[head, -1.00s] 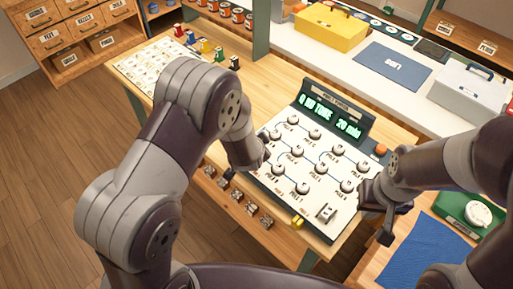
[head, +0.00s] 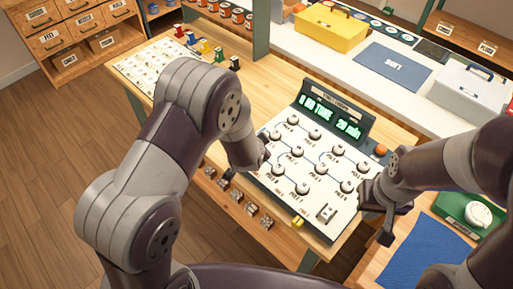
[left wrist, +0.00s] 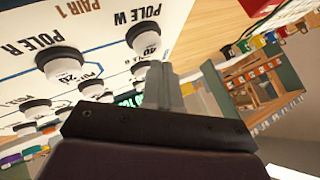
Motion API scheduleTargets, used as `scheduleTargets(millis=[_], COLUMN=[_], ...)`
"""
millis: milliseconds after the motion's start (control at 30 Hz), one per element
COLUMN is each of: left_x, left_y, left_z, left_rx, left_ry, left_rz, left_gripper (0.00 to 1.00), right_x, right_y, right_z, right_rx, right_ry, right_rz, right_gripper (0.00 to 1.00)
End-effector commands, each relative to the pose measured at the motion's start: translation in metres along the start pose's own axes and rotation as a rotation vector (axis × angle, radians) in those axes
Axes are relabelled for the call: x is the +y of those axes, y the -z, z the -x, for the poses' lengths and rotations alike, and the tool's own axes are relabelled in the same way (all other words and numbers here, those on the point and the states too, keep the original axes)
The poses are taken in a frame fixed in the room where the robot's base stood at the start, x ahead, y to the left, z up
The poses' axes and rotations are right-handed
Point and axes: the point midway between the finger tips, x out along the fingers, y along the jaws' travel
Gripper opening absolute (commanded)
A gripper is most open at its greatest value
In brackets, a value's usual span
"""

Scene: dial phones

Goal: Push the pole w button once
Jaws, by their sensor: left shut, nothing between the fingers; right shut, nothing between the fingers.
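The pole w button (left wrist: 146,38) is a round white cap on a dark base, beside its printed POLE W label in the left wrist view. My left gripper (left wrist: 158,70) is shut and empty, its fingertips close to this button; I cannot tell whether they touch. In the head view my left gripper (head: 262,160) is at the left edge of the sloped white button panel (head: 318,165), and its wrist hides part of that edge. My right gripper (head: 386,232) is shut and empty, off the panel's right side.
Several similar buttons stand close together, including the pole R button (left wrist: 60,66). A lit green display (head: 331,118) and an orange button (head: 381,150) are at the panel's top. A blue mat (head: 430,247) and a green dial phone (head: 470,213) lie at the right.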

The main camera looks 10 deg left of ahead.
Motion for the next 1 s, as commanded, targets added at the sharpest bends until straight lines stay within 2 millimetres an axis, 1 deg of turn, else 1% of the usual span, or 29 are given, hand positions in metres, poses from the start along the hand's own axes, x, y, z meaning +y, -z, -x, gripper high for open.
scheduleTargets(millis=[400,633,1000], left_x=[0.0001,0.0045,0.0048], left_y=[-0.0001,-0.0047,-0.0049], left_z=[-0.0001,-0.0061,-0.0065], left_rx=[0.0,0.0,0.0], left_ry=[0.0,0.0,0.0], left_rz=[0.0,0.0,0.0], left_gripper=[0.0,0.0,0.0], right_x=[0.0,0.0,0.0], right_y=[0.0,-0.0005,-0.0005], right_z=[-0.0001,-0.004,-0.0038], right_rx=[0.0,0.0,0.0], right_ry=[0.0,0.0,0.0], right_rz=[0.0,0.0,0.0], right_gripper=[0.0,0.0,0.0])
